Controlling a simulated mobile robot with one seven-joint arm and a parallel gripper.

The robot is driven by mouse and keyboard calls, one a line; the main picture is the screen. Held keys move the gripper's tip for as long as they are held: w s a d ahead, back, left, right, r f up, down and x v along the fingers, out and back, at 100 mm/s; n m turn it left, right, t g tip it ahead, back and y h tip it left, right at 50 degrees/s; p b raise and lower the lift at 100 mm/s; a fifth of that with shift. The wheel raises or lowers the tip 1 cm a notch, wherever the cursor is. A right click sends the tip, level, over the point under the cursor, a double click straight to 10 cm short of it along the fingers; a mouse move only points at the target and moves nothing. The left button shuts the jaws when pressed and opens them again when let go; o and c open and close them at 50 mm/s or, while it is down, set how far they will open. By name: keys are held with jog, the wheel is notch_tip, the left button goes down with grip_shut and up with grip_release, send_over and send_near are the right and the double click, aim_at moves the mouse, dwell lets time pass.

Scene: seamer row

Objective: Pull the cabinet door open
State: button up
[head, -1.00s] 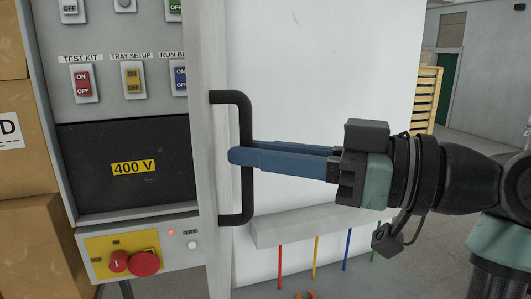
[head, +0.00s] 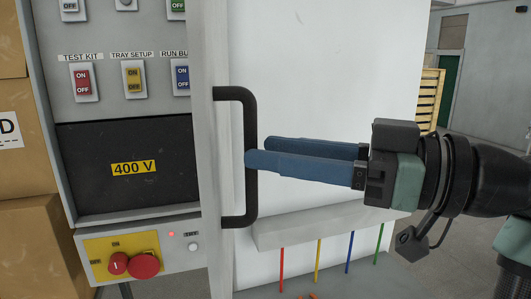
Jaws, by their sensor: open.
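My gripper (head: 257,153) comes in from the right, with two blue fingers pointing left. The fingers are parted, and the tip of the nearer one overlaps the handle bar in the picture. I cannot tell whether they touch it. Behind the door edge, the cabinet interior shows a switch panel (head: 105,110) and a dark 400 V cover (head: 95,190).
A red emergency knob (head: 143,264) sits on a yellow plate at lower left. Cardboard boxes (head: 28,235) stand at far left. A pale ledge (head: 320,228) with coloured rods below lies under my gripper. A wooden pallet stack (head: 430,100) and open floor are at the right.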

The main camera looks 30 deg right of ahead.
jog(key=b+v, duration=0.2)
jog(key=v, duration=0.9)
